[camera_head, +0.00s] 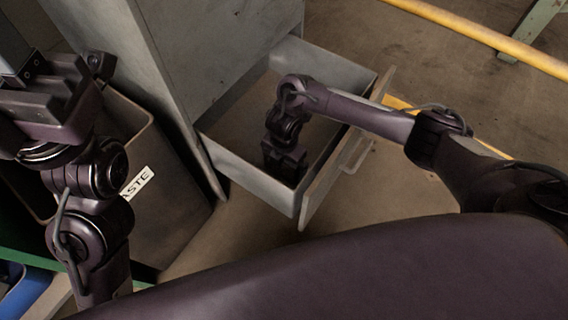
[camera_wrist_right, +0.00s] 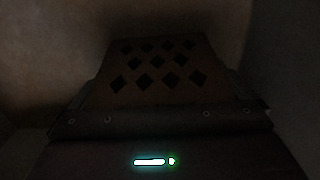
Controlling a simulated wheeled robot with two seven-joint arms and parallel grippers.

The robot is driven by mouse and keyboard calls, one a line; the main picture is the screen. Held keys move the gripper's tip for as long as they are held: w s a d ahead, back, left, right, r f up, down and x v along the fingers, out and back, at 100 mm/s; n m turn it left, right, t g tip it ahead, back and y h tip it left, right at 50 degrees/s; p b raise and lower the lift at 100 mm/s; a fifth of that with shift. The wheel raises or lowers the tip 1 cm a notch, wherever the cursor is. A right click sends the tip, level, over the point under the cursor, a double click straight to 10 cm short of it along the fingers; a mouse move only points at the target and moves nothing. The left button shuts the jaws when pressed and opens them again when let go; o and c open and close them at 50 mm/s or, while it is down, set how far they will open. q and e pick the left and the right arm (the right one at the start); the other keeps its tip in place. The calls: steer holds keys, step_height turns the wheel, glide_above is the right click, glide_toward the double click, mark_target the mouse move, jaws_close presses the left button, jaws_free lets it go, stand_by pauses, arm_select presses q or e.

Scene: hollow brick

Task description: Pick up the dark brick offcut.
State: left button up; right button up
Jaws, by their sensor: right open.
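The dark brick offcut (camera_wrist_right: 155,72) shows in the right wrist view as a dim brown block with several diamond-shaped holes. It lies straight ahead of my right gripper (camera_wrist_right: 160,105), close to its palm edge. In the head view my right gripper (camera_head: 285,168) reaches down into the open grey drawer (camera_head: 240,175). It is open. The offcut is hidden there by my arm and gripper. The wrist picture is too dark to tell whether the fingers touch it. My left gripper (camera_head: 45,95) is at the upper left, away from the drawer, and its fingers do not show clearly.
The grey cabinet (camera_head: 215,45) stands behind the drawer. The drawer walls and its front panel with a handle (camera_head: 355,150) surround my right gripper closely. A waste bin (camera_head: 165,205) stands to the left. A yellow rail (camera_head: 480,35) crosses the upper right.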

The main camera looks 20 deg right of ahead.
steer(key=shift+r, duration=0.1)
steer(key=c, duration=1)
